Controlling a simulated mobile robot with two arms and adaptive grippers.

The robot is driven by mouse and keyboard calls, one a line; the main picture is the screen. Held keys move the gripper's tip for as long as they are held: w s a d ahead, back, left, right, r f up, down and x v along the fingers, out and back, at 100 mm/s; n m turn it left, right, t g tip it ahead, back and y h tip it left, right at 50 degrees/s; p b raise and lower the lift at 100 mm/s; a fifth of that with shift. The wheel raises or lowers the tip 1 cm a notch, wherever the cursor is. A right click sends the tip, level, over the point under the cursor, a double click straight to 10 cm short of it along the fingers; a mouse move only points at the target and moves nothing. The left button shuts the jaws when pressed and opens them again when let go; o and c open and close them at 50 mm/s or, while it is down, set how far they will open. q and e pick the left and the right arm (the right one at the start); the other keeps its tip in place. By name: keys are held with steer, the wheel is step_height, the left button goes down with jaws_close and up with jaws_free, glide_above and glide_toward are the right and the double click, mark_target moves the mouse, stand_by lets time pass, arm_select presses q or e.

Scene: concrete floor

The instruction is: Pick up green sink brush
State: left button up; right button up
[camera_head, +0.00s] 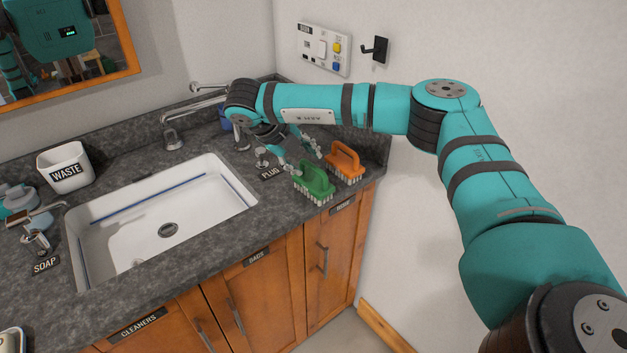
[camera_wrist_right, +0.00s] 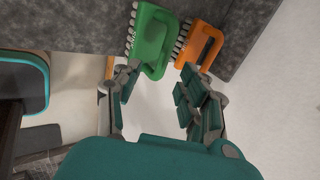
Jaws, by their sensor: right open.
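The green sink brush (camera_head: 314,181) stands bristles down on the grey counter, near its front right edge. It has a loop handle and pale bristles. In the right wrist view the green brush (camera_wrist_right: 153,40) lies just beyond my fingertips, toward the left finger. My right gripper (camera_head: 299,157) is open and empty, just above and behind the green brush. Its two fingers also show apart in the right wrist view (camera_wrist_right: 160,82). I cannot tell whether a fingertip touches the brush. My left gripper is not in view.
An orange brush (camera_head: 345,163) stands close to the right of the green one; it also shows in the wrist view (camera_wrist_right: 203,45). A white sink (camera_head: 235,196) is to the left. A plug (camera_head: 262,158) sits behind. The wall bounds the right side.

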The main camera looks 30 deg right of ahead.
mark_target(314, 167)
steer(key=shift+x, duration=0.8)
steer(key=p+x, duration=0.2)
steer(key=x, duration=0.2)
steer(key=shift+w+d+f, duration=0.15)
steer(key=shift+d+f, duration=0.05)
steer(key=shift+d, duration=0.25)
steer(key=shift+d+f, duration=0.15)
steer(key=shift+f, duration=0.15)
steer(key=shift+c, duration=0.4)
jaws_close()
